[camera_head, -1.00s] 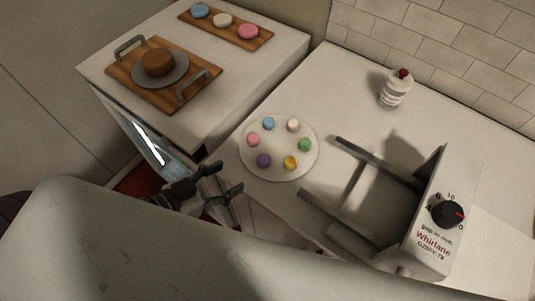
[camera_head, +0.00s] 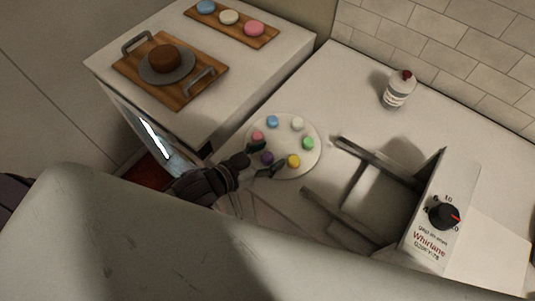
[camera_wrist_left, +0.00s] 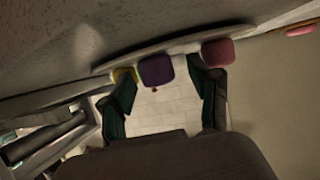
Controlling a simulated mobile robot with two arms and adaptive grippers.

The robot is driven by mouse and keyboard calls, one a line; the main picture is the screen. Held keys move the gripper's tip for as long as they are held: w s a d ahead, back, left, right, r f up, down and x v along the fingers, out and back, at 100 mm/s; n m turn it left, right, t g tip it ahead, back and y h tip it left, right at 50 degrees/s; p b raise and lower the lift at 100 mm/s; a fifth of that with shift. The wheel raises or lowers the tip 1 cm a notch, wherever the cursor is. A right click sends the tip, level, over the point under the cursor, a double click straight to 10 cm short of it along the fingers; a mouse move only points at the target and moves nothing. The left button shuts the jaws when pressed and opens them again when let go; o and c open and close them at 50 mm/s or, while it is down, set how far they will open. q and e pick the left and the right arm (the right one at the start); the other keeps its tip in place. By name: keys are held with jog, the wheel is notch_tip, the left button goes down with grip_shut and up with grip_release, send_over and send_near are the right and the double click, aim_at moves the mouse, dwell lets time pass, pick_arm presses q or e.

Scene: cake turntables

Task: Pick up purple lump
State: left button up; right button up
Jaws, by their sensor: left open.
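The purple lump (camera_head: 267,158) sits on the near-left part of a round pale plate (camera_head: 294,168) on the counter. It also shows in the left wrist view (camera_wrist_left: 156,71), between and beyond the fingertips. My left gripper (camera_head: 264,158) is open, with a finger on either side of the purple lump in the head view. In the left wrist view the left gripper (camera_wrist_left: 166,90) is empty, its dark green fingers spread. Whether the fingers touch the lump I cannot tell. My right gripper is not in view.
Pink (camera_head: 257,137), blue (camera_head: 272,121), white (camera_head: 298,124), green (camera_head: 308,143) and yellow (camera_head: 293,161) lumps share the plate. A Whirlane machine (camera_head: 431,215) with metal arms stands to the right. A wooden tray (camera_head: 211,92) is at left.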

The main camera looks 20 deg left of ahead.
pick_arm(q)
jog(key=shift+w+d, duration=0.15)
jog(key=shift+f, duration=0.1)
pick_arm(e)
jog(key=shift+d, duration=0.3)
pick_arm(q)
jog(key=c, duration=1)
jog(key=shift+c, duration=0.2)
